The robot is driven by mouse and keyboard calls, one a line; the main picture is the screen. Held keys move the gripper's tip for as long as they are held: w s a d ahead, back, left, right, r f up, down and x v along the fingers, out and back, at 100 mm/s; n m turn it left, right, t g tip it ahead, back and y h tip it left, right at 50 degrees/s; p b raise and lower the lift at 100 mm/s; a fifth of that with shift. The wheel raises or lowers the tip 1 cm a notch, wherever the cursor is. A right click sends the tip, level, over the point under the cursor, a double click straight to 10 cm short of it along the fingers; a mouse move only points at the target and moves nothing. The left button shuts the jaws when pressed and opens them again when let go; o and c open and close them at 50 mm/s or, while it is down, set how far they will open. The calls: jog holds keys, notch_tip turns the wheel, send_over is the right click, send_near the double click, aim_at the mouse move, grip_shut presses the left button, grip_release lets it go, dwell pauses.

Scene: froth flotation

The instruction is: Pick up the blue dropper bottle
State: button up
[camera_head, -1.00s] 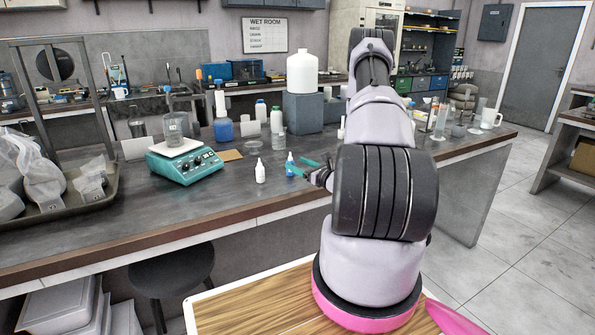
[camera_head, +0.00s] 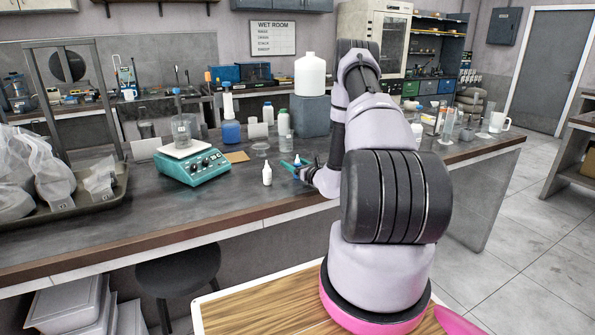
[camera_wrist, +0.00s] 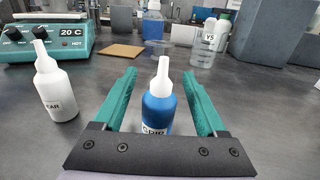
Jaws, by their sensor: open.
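The blue dropper bottle (camera_wrist: 158,107) stands upright on the dark bench in the wrist view. It has a white pointed nozzle and a partly hidden white label. My gripper (camera_wrist: 160,85) is open, with one teal finger on each side of the bottle. The palm bar hides the bottle's lower part. A white dropper bottle (camera_wrist: 55,90) stands to the left, outside the fingers.
A teal hotplate (camera_head: 193,166) with a beaker stands left of the bottles. A tan square pad (camera_wrist: 125,51) lies behind. Other bottles, including a clear one marked Y5 (camera_wrist: 206,45), stand further back. Bare bench (camera_head: 120,215) lies in front and left.

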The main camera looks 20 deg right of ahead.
jog(key=shift+w, duration=0.15)
grip_shut()
